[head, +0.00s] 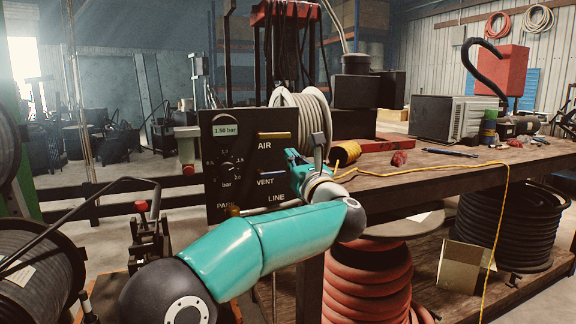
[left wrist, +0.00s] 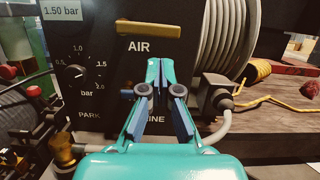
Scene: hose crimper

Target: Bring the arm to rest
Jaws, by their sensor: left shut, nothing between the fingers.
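My left arm, teal with black joints, reaches in from the bottom of the head view toward a black control panel (head: 222,172). My left gripper (head: 290,156) is in front of the panel's right side, partly hidden by its own wrist. In the left wrist view the gripper (left wrist: 162,66) is shut and empty, its fingertips just below the yellow AIR lever (left wrist: 148,29). I cannot tell whether it touches the panel. The panel has a 1.50 bar display (head: 225,129), a dial (head: 227,167) and a blue VENT lever (head: 272,174). My right gripper is not in view.
A wooden workbench (head: 455,178) stands to the right, with a hose reel (head: 312,112), a grey machine (head: 448,119) and a yellow cord (head: 490,165) on it. Coiled red hose (head: 368,280) and an open cardboard box (head: 464,266) are below. A hose reel (head: 35,265) stands at left.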

